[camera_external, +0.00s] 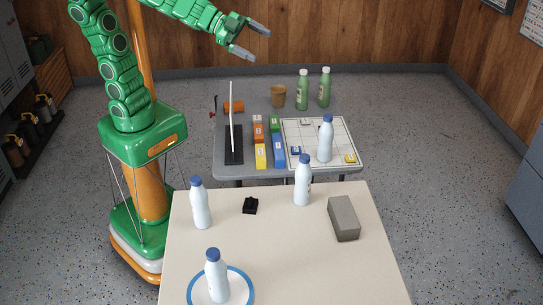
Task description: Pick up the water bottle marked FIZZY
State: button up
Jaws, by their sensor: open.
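Several white bottles with blue caps are in view: one at the left of the cream table (201,205), one near its far edge (302,183), one on a blue-rimmed plate (216,280), and one on the gridded board (325,142). Two green bottles stand at the back of the grey table, a left one (302,93) and a right one (324,91). All are upright. Any lettering is too small to read, so I cannot tell which is marked FIZZY. My gripper (253,42) is open and empty, raised above and behind the grey table, left of the green bottles.
The grey table (345,110) also holds a brown cup (278,96), coloured blocks (260,143), a thin upright white panel (232,118) and an orange block (234,106). The cream table (270,245) holds a grey block (343,218) and a small black object (250,205).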

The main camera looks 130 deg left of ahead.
jog(key=w+d+f+m+t+h, duration=0.2)
jog(key=w+d+f+m+h, duration=0.1)
jog(key=w+d+m+h, duration=0.65)
jog(key=s+d+f+m+g+h, duration=0.2)
jog(key=s+d+f+g+h, duration=0.7)
jog(key=s+d+f, duration=0.3)
send_near(196, 207)
jog(key=d, duration=0.2)
jog(key=shift+x, duration=0.8)
jog(key=shift+f+x, duration=0.15)
jog(key=shift+x, duration=0.7)
jog(key=shift+f+x, duration=0.2)
jog(key=shift+x, duration=0.65)
jog(key=shift+w+d+f+y, duration=0.25)
jog(key=shift+w+d+f, duration=0.15)
jog(key=shift+w+d, duration=0.2)
jog(key=shift+c, duration=0.3)
